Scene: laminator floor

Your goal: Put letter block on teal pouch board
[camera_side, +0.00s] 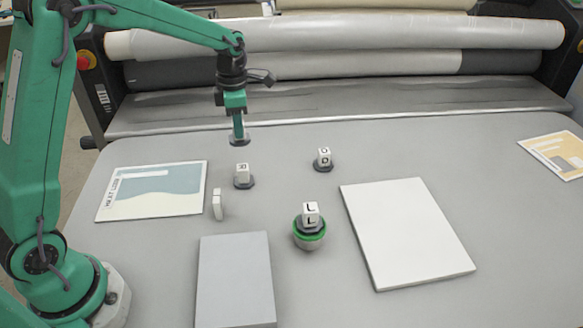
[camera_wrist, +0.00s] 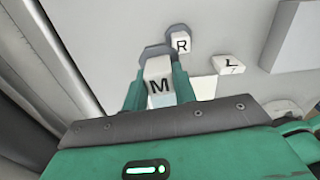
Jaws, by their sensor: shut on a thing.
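My gripper (camera_side: 238,136) is shut on a white letter block marked M (camera_wrist: 158,85). The block has a dark base, which shows below my fingers in the side view, while the block itself is mostly hidden there. The gripper is in the air above the far left of the table, behind a block marked R (camera_side: 242,171). The teal pouch board (camera_side: 125,208), a white-bordered sheet with a teal picture, lies flat at the left, nearer the camera than the gripper and apart from it. Part of a pale sheet, probably this board, shows behind my fingers in the wrist view.
A small white block (camera_side: 217,204) lies right of the teal board. Another block (camera_side: 323,157) stands behind. A grey slab (camera_side: 234,280), a white board (camera_side: 405,230) and a yellow board (camera_side: 553,154) lie around; rollers stand behind.

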